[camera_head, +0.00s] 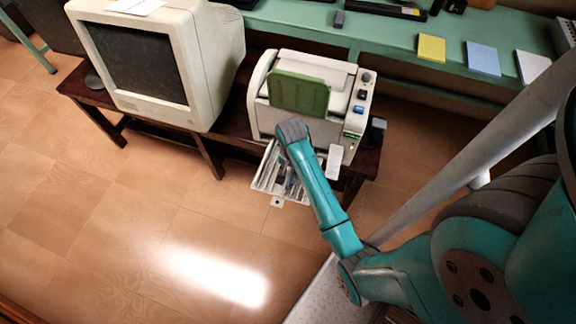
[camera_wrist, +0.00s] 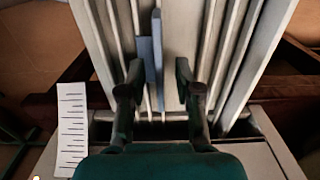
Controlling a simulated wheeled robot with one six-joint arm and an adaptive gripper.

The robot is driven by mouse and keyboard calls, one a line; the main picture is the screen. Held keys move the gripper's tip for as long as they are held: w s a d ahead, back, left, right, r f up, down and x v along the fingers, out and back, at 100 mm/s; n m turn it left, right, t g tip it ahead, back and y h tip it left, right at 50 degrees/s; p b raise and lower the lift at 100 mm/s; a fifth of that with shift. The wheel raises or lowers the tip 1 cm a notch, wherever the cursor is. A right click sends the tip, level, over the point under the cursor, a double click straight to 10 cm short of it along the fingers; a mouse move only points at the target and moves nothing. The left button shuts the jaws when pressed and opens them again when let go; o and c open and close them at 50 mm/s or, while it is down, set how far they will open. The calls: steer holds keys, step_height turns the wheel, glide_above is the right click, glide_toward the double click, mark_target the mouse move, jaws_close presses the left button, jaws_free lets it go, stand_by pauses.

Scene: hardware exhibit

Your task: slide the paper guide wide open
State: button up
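The printer (camera_head: 258,97) stands on the dark wooden table, with a green panel (camera_head: 298,93) upright on top. Its ribbed tray (camera_head: 268,172) sticks out at the front, partly behind my arm. In the wrist view the ribbed tray (camera_wrist: 225,50) fills the upper middle. A blue-grey upright guide (camera_wrist: 157,45) stands among its ribs. My gripper (camera_wrist: 158,78) is open, with its fingers on either side of the guide's near end. The left finger is closer to the guide; whether it touches cannot be told. My fingers are hidden in the head view.
A white scale strip (camera_wrist: 72,130) with dark marks lies left of the tray. An old monitor (camera_head: 160,60) stands left of the printer. A green bench (camera_head: 390,35) with yellow, blue and white pads runs behind. The tiled floor (camera_head: 130,215) in front is clear.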

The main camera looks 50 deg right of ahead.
steer(key=shift+f, duration=0.55)
jaws_close()
steer(key=s, duration=0.2)
steer(key=s+d, duration=0.1)
steer(key=s, duration=0.1)
steer(key=s+d, duration=0.1)
steer(key=s, duration=0.1)
steer(key=shift+s+d, duration=0.25)
steer(key=shift+s, duration=0.1)
